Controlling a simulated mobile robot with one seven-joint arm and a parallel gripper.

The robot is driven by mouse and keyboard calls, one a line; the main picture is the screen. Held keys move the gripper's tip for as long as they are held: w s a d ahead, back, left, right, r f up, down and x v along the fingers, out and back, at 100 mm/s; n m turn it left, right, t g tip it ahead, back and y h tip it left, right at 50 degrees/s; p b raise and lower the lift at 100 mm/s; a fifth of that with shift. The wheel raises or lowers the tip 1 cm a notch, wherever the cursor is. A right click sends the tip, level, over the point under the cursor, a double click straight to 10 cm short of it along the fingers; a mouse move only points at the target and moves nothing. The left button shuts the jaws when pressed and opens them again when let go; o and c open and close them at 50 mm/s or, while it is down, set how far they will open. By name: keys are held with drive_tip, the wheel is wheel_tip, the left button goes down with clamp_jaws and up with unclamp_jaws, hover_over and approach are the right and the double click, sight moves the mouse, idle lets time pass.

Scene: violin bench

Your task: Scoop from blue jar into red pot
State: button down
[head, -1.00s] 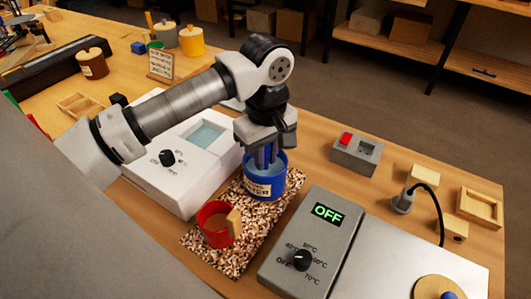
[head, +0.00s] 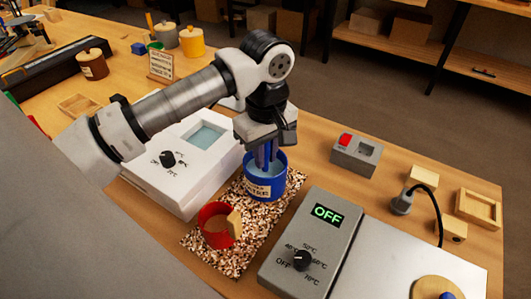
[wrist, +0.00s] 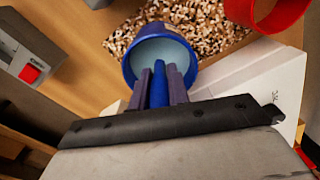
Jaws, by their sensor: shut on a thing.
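The blue jar (head: 277,188) has a paper label on its front and stands on a speckled mat. It holds a pale blue content, which shows in the wrist view inside the jar (wrist: 128,65). My gripper (head: 265,160) points down over the jar, fingertips at or inside its mouth. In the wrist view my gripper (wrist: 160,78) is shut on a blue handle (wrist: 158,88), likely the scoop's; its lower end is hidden. The red pot (head: 213,236), with a wooden handle, stands on the mat in front and left of the jar. It shows in part in the wrist view (wrist: 285,17).
A white device with a dial (head: 150,187) stands left of the speckled mat (head: 232,262). A grey controller reading OFF (head: 312,235) stands to the right. A grey box with a red switch (head: 355,155) and wooden trays lie farther right.

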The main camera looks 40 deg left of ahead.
drive_tip(key=shift+r+p, duration=3.4)
drive_tip(key=shift+r, duration=3)
